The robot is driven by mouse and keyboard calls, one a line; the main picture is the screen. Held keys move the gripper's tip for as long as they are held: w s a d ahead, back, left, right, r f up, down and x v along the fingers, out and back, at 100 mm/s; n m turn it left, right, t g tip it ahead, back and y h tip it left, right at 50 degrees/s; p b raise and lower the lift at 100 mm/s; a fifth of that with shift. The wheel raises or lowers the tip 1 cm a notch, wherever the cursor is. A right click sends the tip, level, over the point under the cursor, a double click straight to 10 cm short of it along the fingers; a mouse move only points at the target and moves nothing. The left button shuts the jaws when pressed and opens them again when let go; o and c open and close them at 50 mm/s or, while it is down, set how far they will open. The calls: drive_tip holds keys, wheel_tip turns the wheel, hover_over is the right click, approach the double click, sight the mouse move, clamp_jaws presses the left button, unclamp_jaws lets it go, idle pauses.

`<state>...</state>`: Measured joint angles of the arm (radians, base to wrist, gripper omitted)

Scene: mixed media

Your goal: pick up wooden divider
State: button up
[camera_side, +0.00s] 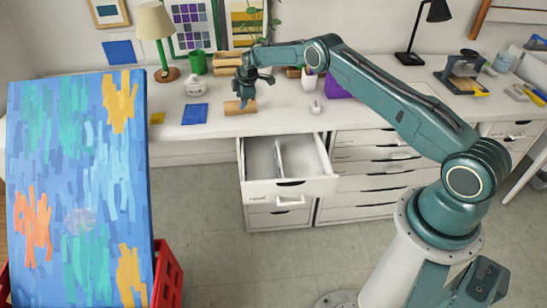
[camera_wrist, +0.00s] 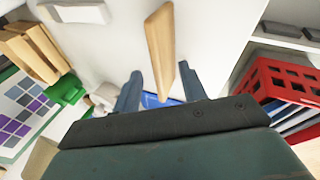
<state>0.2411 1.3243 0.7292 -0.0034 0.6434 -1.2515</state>
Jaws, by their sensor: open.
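A light wooden divider (camera_side: 240,107), a short plain strip, lies on the white desktop near its front edge, above the open drawer. In the wrist view the wooden divider (camera_wrist: 160,45) runs lengthwise, with its near end between my fingers. My gripper (camera_side: 244,97) points down just above the divider in the side view. In the wrist view my gripper (camera_wrist: 159,82) is open, with one finger on each side of the strip and visible gaps. Whether a finger touches it, I cannot tell.
A blue pad (camera_side: 195,114) and a yellow note (camera_side: 157,118) lie to the left. A green mug (camera_side: 197,62), stacked wooden pieces (camera_side: 227,63) and a white cup (camera_side: 309,81) stand behind. The open drawer (camera_side: 300,185) juts out below the desk. A large painting (camera_side: 80,190) fills the left foreground.

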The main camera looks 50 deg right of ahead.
drive_tip(key=shift+w+f, duration=0.1)
drive_tip(key=shift+f, duration=0.15)
idle(0.4)
clamp_jaws()
